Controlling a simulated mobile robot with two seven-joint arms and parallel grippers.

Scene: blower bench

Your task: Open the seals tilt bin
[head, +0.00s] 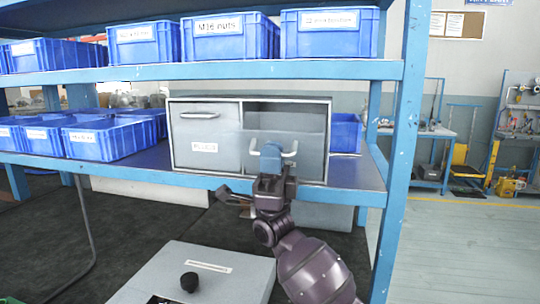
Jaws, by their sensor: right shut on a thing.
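A grey cabinet (234,98) with two tilt bins stands on the middle shelf. The left bin (205,130) is closed, with a pale handle and a label too small to read surely. The right bin's front (312,165) is tilted outward at the top, with a dark gap above it. Its label is hidden or unreadable, so I cannot confirm its name. My right gripper (272,156) is shut on the pale handle (290,152) of this right bin and hides part of its front. My left gripper is not in view.
Blue bins (230,40) line the upper shelf, and more blue bins (108,138) sit left of the cabinet. A blue upright post (398,150) stands right of it. A grey box with a black knob (205,275) is below in front. Open floor lies to the right.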

